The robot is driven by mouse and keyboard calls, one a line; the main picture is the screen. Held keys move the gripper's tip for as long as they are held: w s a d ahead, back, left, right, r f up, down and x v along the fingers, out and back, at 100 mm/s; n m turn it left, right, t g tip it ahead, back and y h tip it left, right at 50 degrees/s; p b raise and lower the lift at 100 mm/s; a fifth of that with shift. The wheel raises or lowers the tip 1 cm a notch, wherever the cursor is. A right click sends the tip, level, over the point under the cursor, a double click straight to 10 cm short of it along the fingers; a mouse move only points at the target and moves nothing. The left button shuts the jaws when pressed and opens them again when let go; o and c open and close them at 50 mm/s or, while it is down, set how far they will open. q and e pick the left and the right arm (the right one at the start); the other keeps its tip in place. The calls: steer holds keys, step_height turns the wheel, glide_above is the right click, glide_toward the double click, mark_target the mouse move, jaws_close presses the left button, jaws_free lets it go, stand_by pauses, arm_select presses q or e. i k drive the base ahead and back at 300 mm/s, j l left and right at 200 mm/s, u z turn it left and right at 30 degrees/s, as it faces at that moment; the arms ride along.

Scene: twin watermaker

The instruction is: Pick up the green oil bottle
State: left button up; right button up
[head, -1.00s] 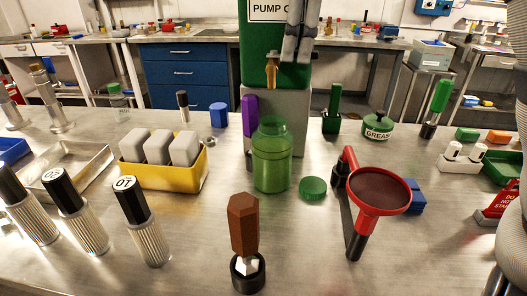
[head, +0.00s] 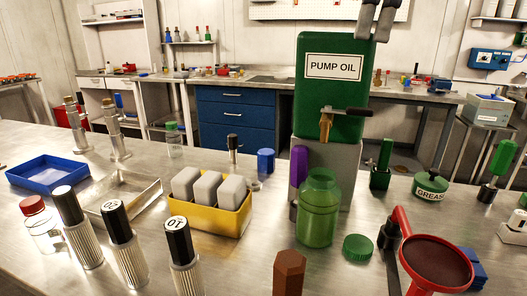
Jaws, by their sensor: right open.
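The green oil bottle (head: 320,210) is a translucent green bottle with a wide neck and no lid on it. It stands upright on the steel bench, in front of the green pump oil tank (head: 318,98) and its tap (head: 325,125). A green ribbed cap (head: 358,248) lies on the bench just right of the bottle. My right gripper (head: 373,35) shows at the top edge, over the tank's upper right corner in the picture. It is open and empty, well apart from the bottle. My left gripper is out of view.
A yellow tray (head: 213,230) with white blocks stands left of the bottle, with a purple object (head: 299,166) close behind it. A red-rimmed funnel (head: 436,264) is at the right, and a brown hexagonal handle (head: 289,274) in front. Black-capped cylinders (head: 184,244) stand front left.

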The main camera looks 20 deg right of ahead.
mark_target(319, 197)
steer(key=k+j, duration=0.55)
steer(key=j, duration=0.15)
steer(key=k+j, duration=0.6)
steer(key=j, duration=0.15)
